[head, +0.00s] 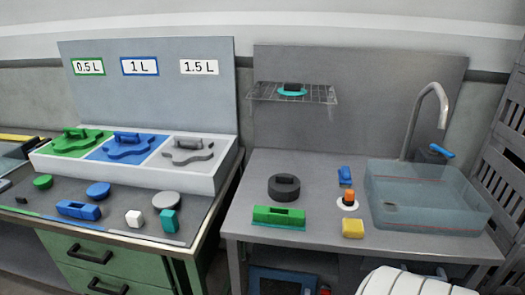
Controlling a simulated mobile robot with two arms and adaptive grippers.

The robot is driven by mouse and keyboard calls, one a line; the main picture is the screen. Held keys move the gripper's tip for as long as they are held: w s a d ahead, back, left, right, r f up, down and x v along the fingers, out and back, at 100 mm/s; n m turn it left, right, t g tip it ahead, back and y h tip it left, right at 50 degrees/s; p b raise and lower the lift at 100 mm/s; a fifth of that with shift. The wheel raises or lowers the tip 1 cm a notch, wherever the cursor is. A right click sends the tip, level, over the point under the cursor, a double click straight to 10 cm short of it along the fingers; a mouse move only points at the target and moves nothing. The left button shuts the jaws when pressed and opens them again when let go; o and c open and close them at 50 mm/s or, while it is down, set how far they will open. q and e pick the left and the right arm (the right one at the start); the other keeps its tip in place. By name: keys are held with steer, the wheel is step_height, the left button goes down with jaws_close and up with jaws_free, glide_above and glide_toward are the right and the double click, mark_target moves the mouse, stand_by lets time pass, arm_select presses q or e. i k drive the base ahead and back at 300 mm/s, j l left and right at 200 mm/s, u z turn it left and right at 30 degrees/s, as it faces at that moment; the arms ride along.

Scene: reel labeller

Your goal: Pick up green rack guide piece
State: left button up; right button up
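A green block-shaped piece (279,216) with a slot-like recess in its top lies on the right grey table near its front edge, with a teal strip under it. I take it for the rack guide piece, though I cannot tell for sure. Another green piece (77,141), flat with a wavy outline and a raised handle, sits in the 0.5 L section of the white holder (190,182) on the left bench.
Near the green block are a dark round part (284,187), a yellow sponge-like block (352,228) and an orange-topped item (349,199). A sink (428,197) stands right; a wire shelf (315,95) hangs above. The left bench holds a blue block (78,209) and several small parts.

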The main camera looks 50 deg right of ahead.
mark_target(272, 215)
steer(key=z, duration=1.7)
